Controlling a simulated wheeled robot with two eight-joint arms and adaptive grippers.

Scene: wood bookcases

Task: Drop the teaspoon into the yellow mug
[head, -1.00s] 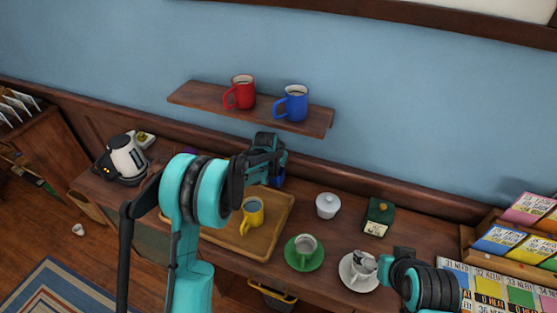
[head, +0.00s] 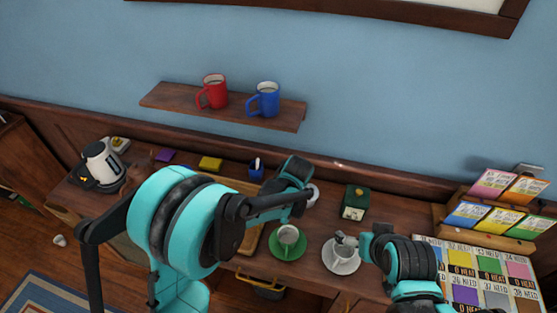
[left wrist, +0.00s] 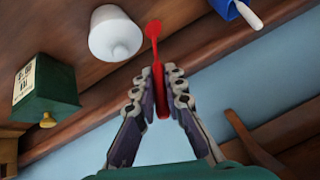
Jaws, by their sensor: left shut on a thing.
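A red teaspoon (left wrist: 156,48) is clamped between the fingertips of my left gripper (left wrist: 160,78) in the left wrist view. In the head view my left gripper (head: 294,172) is above the back of the counter, in front of the white lidded pot, and the spoon cannot be made out there. The yellow mug is not visible now; my left arm covers most of the wooden tray (head: 249,240). My right gripper (head: 349,242) is low at a white cup on a saucer (head: 344,266); its finger opening is unclear.
A green cup on a green saucer (head: 287,253) stands right of the tray. A dark green box (head: 355,202), the white pot (left wrist: 116,33) and a blue holder (head: 256,170) are near the wall. Red (head: 215,92) and blue (head: 264,100) mugs stand on the shelf above.

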